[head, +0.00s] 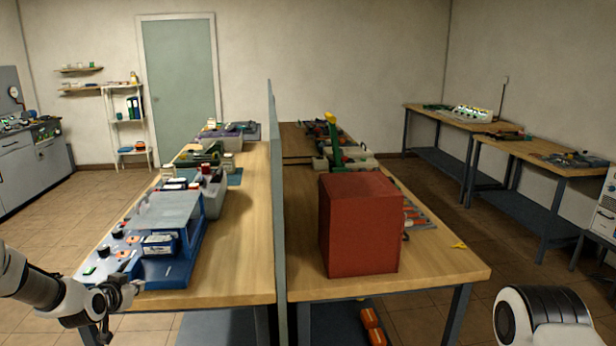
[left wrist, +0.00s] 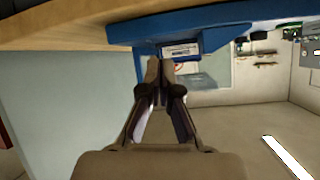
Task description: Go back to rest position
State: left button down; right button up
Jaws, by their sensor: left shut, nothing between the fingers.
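My left gripper (head: 122,294) is at the lower left of the head view, just off the near left edge of the left table. It is shut and empty. It also shows in the left wrist view (left wrist: 160,68), fingers together, with the blue device (left wrist: 215,38) and the table edge beyond. In the head view the blue device (head: 165,265) stands on the left table close to the gripper; I cannot tell if they touch. My right arm (head: 545,318) shows only as a white and black link at the lower right; its gripper is out of view.
The left table (head: 240,270) and right table (head: 440,267) are split by a thin upright panel (head: 277,200). A large red box (head: 360,225) stands on the right table. Side benches (head: 545,158) line the right wall. The floor at far left is clear.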

pick_arm(q)
jog(key=s+d+f+m+g+h, duration=0.1)
jog(key=s+d+f+g, duration=0.2)
jog(key=s+d+f, duration=0.7)
jog(key=s+d+f+m+g+h, duration=0.1)
jog(key=s+d+f+g, duration=0.3)
jog(key=s+d+f, duration=0.6)
jog(key=s+d+f+n+g, duration=0.1)
jog(key=s+d+f+g, duration=0.1)
jog(key=s, duration=1)
jog(key=s+d+f+n+g, duration=0.1)
jog(key=s+f+n+g, duration=0.1)
jog(key=s, duration=0.9)
jog(key=shift+s+d+f+g+y, duration=0.35)
jog(key=shift+f+g, duration=0.1)
jog(key=shift+g, duration=0.15)
